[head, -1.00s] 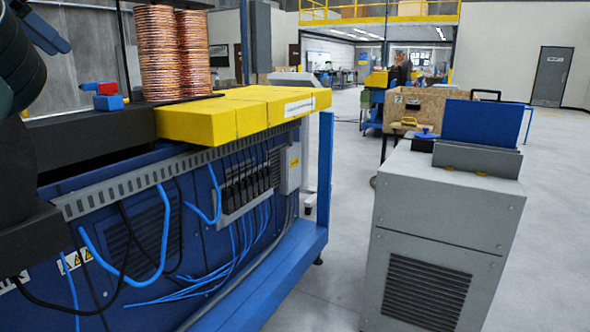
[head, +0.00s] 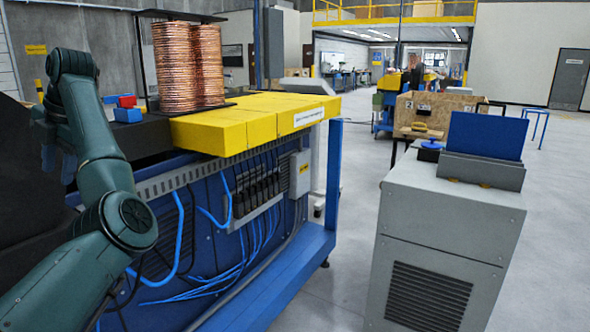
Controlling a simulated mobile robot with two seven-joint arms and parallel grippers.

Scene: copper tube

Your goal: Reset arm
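My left arm is bent in front of the blue machine. Its gripper (head: 57,160) points down at the left edge of the head view, in front of the dark machine top. Its bluish fingers are small and partly behind the arm, so their gap and anything between them are unclear. Two stacks of copper tube coils (head: 175,68) stand upright on a black plate (head: 235,101) on the machine (head: 300,250). The gripper is left of the coils, apart from them in the picture. My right gripper is not in view.
Yellow blocks (head: 215,133) line the machine's top. A red piece (head: 127,101) and a blue piece (head: 127,115) sit left of the coils. A grey cabinet (head: 445,225) with a blue panel (head: 487,136) stands at the right. Clear floor (head: 350,240) lies between machine and cabinet.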

